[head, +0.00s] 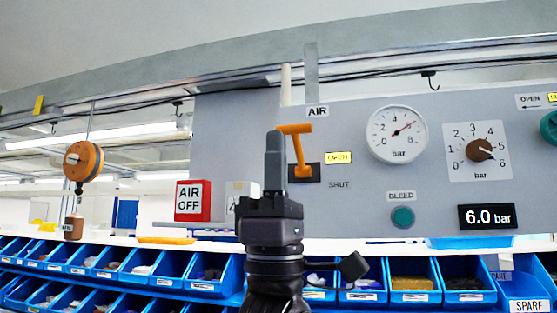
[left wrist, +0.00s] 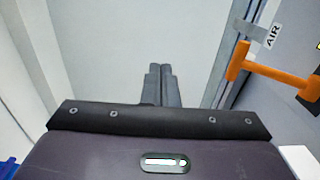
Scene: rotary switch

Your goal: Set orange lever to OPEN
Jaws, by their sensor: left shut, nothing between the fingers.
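The orange lever (head: 300,150) is on the grey panel (head: 230,140) under the AIR label (head: 317,111). Its stem rises from a dark base and its handle bar lies across the top. To the right of the base are a yellow-lit OPEN label (head: 338,158) and a plain SHUT label (head: 339,185). My left gripper (head: 275,135) is upright, shut and empty, just left of the stem and overlapping the handle's left end in the head view. In the left wrist view the fingers (left wrist: 162,68) are together, and the lever (left wrist: 270,70) is apart to their right. My right gripper is not in view.
The panel also carries a pressure gauge (head: 397,134), a brown knob (head: 479,150), a green BLEED button (head: 402,217) and a 6.0 bar display (head: 487,216). A red AIR OFF sign (head: 192,201) is at left. Blue bins (head: 210,272) line the bottom. An orange reel (head: 83,161) hangs at left.

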